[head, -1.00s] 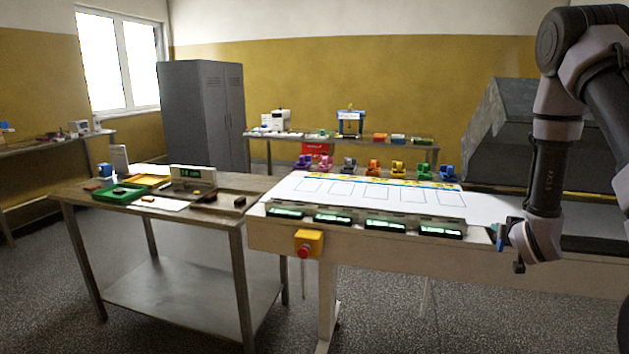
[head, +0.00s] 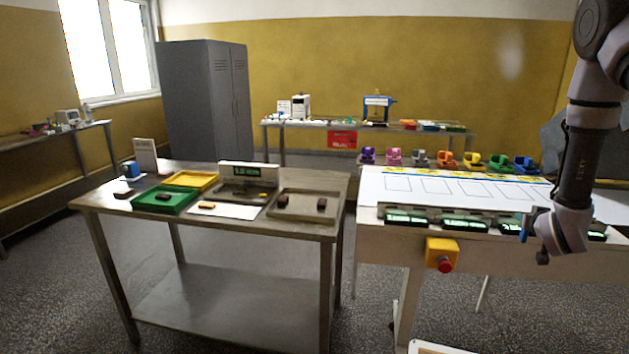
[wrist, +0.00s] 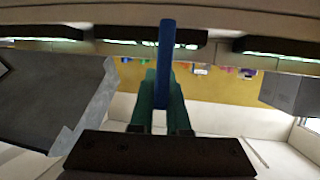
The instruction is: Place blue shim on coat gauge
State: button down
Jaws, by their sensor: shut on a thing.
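My gripper (wrist: 160,100) is shut on the blue shim (wrist: 166,55), a narrow blue strip standing up between the teal fingers in the wrist view. In the head view my gripper (head: 532,230) hangs at the right, in front of the white belt's front edge, and the shim is a small blue spot (head: 523,232). A pale device with a lit green display (head: 248,175) stands at the back of the steel table at the left, well away from my gripper. I cannot tell for sure whether it is the coat gauge.
The steel table (head: 230,225) also holds a green tray (head: 165,203), a yellow tray (head: 190,177), a metal tray (head: 298,215) with dark pieces, and a white sheet. A yellow box with a red button (head: 443,256) projects from the belt's front. Open floor lies in front of the table.

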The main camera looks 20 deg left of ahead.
aim_at(228, 191)
jog(key=j, duration=0.55)
jog(key=k+j+z, duration=0.1)
jog(key=j, duration=1)
jog(key=k+j+z, duration=0.15)
jog(key=j, duration=0.9)
jog(key=l+u, duration=0.1)
jog(key=u, duration=0.3)
jog(key=i+l+u, duration=0.4)
jog(key=i+l, duration=0.4)
jog(key=i, duration=0.25)
